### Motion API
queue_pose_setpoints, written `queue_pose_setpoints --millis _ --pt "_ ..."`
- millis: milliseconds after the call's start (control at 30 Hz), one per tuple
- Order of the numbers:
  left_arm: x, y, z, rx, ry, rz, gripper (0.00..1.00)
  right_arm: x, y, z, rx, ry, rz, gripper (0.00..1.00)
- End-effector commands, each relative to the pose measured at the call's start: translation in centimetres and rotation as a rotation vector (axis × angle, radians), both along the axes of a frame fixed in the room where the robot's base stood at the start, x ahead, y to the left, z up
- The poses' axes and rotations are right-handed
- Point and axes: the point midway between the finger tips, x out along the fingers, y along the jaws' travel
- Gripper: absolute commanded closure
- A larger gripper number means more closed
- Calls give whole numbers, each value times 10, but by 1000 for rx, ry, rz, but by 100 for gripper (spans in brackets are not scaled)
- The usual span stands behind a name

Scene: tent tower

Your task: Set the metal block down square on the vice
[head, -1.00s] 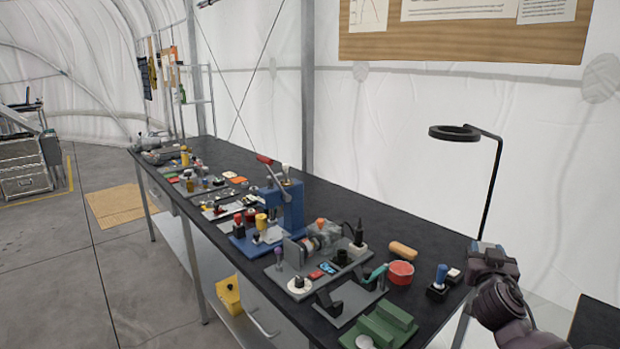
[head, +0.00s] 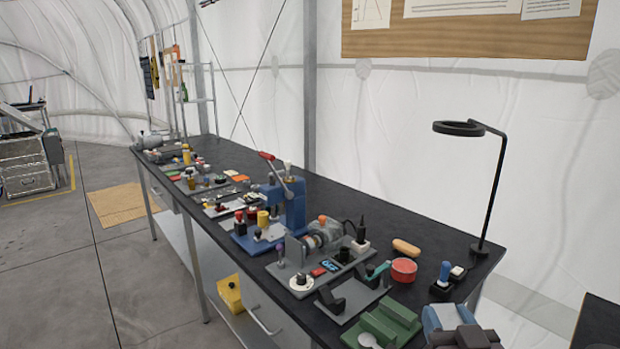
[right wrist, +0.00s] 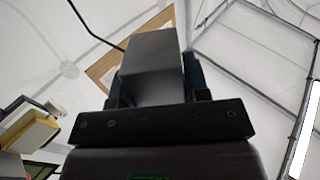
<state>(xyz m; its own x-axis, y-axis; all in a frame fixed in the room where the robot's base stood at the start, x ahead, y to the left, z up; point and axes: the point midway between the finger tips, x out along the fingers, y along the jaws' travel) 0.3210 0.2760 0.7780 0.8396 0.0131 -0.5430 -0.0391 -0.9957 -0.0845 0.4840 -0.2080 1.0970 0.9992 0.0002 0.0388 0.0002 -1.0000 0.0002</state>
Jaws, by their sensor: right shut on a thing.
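A green vice (head: 382,324) with two raised jaws sits on the front right end of the bench in the head view. My right gripper (head: 455,322) is at the bottom right, just right of the vice, and partly cut off by the picture edge. In the right wrist view the right gripper (right wrist: 157,92) is shut on the grey metal block (right wrist: 152,70), which stands out between its dark fingers. The block's contact with the vice cannot be made out. My left gripper is not in view.
The black bench (head: 350,205) holds several tools. A grey fixture plate (head: 352,300) lies just behind the vice. A red tub (head: 403,270), a blue-handled tool (head: 444,275) and a black ring lamp (head: 484,200) stand near the right end.

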Motion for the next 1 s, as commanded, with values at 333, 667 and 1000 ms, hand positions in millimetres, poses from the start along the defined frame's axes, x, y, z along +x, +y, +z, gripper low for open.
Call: queue_pose_setpoints --millis 333,667,1000 --pt "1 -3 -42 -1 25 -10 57 5 0 -75 0 69 -1 88" --pt "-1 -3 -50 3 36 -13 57 6 -1 -110 4 90 -6 88" --pt "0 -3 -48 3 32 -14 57 5 0 -148 5 86 -2 88"
